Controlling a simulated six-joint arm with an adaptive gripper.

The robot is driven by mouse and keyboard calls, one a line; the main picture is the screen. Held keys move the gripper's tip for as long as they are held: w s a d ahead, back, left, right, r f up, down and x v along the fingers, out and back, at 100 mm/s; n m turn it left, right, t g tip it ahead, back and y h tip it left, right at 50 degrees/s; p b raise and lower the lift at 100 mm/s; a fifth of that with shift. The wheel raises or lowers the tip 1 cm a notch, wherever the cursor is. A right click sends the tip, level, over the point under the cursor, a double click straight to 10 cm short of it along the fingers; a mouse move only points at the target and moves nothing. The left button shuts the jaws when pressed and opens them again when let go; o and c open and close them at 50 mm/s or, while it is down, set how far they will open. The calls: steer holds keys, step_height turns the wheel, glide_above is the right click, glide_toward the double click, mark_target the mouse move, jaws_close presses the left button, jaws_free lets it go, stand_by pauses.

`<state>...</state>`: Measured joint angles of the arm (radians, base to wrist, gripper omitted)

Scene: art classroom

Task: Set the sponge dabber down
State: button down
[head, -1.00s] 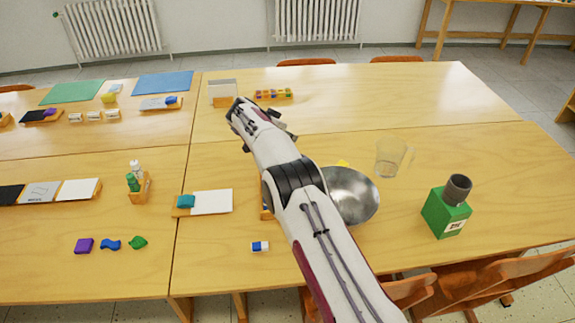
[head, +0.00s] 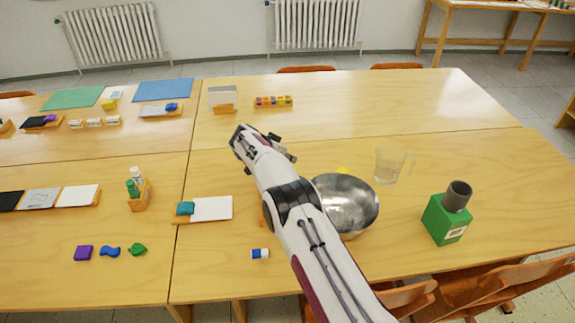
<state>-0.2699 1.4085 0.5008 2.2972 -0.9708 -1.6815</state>
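My arm reaches in from the bottom right, and its far end is above the middle of the table. Dark parts of my gripper (head: 284,152) show at the right of that end. The fingertips are hidden behind the arm, so I cannot see whether they are open or hold anything. I cannot pick out the sponge dabber for certain; it may be hidden by the arm. A teal block (head: 185,209) lies at the left end of a tray with a white card (head: 212,208), left of my arm.
A blue-and-white block (head: 260,254) lies in front. A grey-white holder (head: 222,99) and paint box (head: 273,102) stand behind. The back right tabletop (head: 390,100) is clear.

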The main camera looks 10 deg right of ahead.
steer(key=shift+f, duration=1.85)
steer(key=c, duration=1.8)
jaws_free()
steer(key=shift+s+a+r, duration=0.15)
steer(key=shift+r, duration=0.05)
steer(key=shift+v, duration=5.7)
